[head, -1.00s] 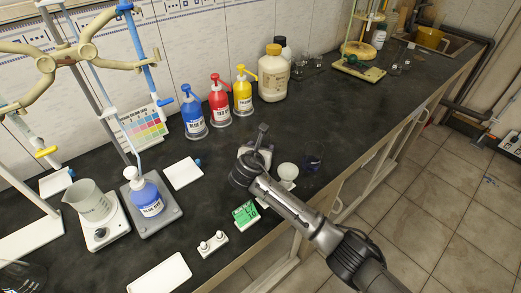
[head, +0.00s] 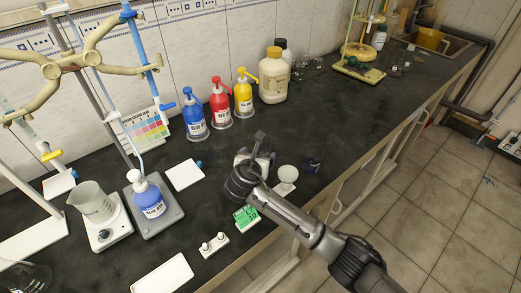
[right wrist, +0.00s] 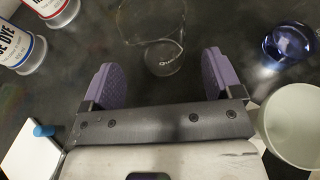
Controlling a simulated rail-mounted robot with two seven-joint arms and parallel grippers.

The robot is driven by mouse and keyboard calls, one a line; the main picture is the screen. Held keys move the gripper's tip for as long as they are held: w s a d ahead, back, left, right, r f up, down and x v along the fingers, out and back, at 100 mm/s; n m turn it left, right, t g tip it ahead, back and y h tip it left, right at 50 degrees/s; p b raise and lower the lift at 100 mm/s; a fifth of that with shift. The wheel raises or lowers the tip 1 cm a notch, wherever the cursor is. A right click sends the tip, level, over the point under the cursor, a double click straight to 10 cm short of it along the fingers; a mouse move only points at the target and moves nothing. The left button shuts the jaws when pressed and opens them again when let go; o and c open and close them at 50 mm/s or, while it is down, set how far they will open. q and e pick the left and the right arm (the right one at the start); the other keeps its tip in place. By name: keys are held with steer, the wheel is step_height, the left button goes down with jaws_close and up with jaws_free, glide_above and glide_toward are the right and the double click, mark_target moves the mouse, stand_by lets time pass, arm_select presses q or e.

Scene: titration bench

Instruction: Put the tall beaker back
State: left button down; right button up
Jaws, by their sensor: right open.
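A clear glass vessel (right wrist: 166,45), which looks like the tall beaker, stands on the dark bench in the right wrist view. Its upper part is cut off by the top edge of the picture. My right gripper (right wrist: 157,70) is open, with its two purple fingers apart on either side of the vessel's lower part; a gap shows on both sides. In the head view my right gripper (head: 257,150) is low over the bench, and I cannot make out the vessel there. Another beaker (head: 93,203), with graduations, stands on a white device at the left. My left gripper is not in view.
Blue, red and yellow pump bottles (head: 219,102) stand behind. Bench farther right is clear (head: 350,115).

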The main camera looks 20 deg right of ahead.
steer(key=p+v, duration=0.1)
steer(key=v, duration=0.5)
steer(key=shift+p, duration=0.35)
steer(key=shift+v, duration=0.95)
stand_by(0.9)
